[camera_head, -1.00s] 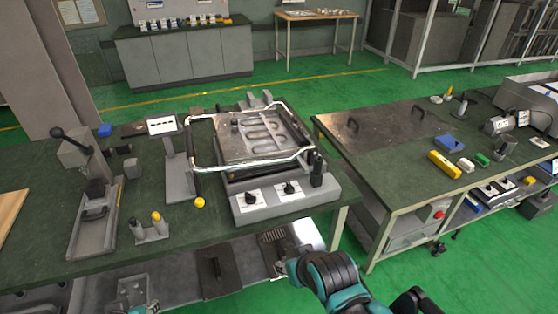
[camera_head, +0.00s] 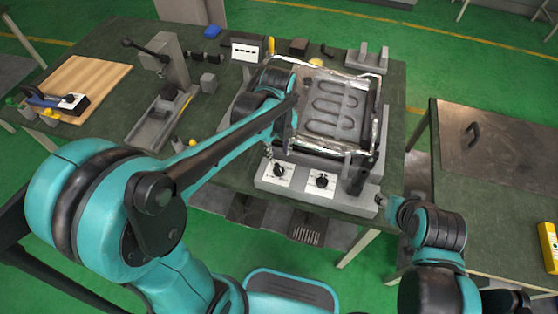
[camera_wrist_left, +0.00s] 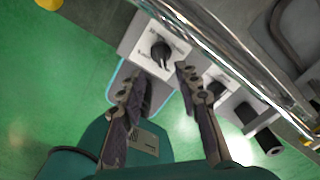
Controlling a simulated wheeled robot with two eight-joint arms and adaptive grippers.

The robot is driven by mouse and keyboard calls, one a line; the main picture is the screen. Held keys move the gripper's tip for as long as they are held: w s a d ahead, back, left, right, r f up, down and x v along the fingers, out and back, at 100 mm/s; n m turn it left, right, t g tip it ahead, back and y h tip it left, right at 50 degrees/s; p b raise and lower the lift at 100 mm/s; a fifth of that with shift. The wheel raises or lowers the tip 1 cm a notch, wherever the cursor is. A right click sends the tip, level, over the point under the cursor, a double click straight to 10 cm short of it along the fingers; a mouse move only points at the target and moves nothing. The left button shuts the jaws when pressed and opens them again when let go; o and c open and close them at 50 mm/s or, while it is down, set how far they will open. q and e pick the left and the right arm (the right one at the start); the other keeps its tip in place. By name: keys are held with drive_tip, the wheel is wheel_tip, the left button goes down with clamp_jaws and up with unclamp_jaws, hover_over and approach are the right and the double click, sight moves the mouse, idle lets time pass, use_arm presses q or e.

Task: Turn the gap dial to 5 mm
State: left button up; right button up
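Two black dials on white label plates sit on the grey front panel (camera_head: 310,192) of the heating fixture: a left dial (camera_head: 279,171) and a right dial (camera_head: 322,181). The label print is too small to read surely, so I cannot tell which is the gap dial. My left gripper (camera_wrist_left: 158,76) is open and empty in the left wrist view, its fingertips just short of one dial (camera_wrist_left: 160,53), with its pointer between them in the picture. In the head view my left gripper (camera_head: 270,157) is mostly hidden by its arm, close to the left dial. My right gripper (camera_head: 382,201) is by the panel's right end; its fingers are unclear.
The heating plate (camera_head: 335,108) with its foil-wrapped frame lies behind the panel. A black upright handle (camera_head: 362,174) stands at the panel's right end. A lever press (camera_head: 170,60) and wooden board (camera_head: 88,85) are to the left. A second bench (camera_head: 490,210) is at right.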

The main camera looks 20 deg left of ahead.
sight(279, 167)
use_arm(q)
wheel_tip(279, 167, down, 8)
drive_tip(key=b, duration=0.3)
drive_tip(key=shift+d+r, duration=0.1)
clamp_jaws()
